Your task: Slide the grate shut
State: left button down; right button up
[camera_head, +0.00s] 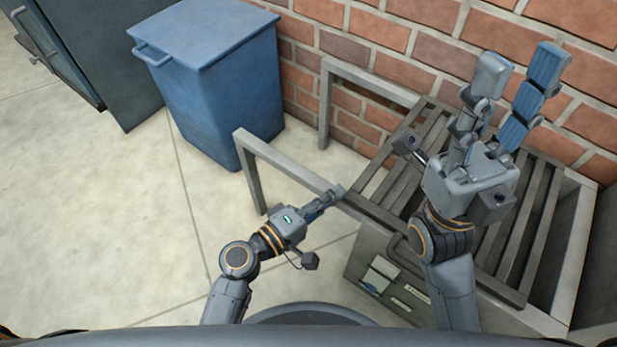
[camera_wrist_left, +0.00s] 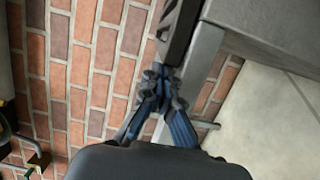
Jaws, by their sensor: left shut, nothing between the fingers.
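The grate (camera_head: 532,236) is a dark slatted panel over a grey box (camera_head: 358,257) at the right. A dark gap shows between its right side and the box's right wall. Its left part reaches toward the grey rails. My left gripper (camera_head: 332,197) is shut and empty, its fingertips close to the grate's left front corner; contact is unclear. In the left wrist view, the shut fingertips (camera_wrist_left: 160,78) are beside a dark bar (camera_wrist_left: 181,35), seemingly part of the grate. My right gripper (camera_head: 516,75) is open and empty above the grate, hiding some slats.
The near grey rail (camera_head: 285,160) and far rail (camera_head: 370,78) form a frame sticking out left of the box. A blue bin (camera_head: 222,90) stands behind it. A brick wall (camera_head: 420,45) closes the back. Pale floor (camera_head: 110,220) is clear at the left.

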aim_at(350, 201)
pick_arm(q)
jog(key=shift+s+d, duration=0.95)
jog(key=shift+d, duration=0.3)
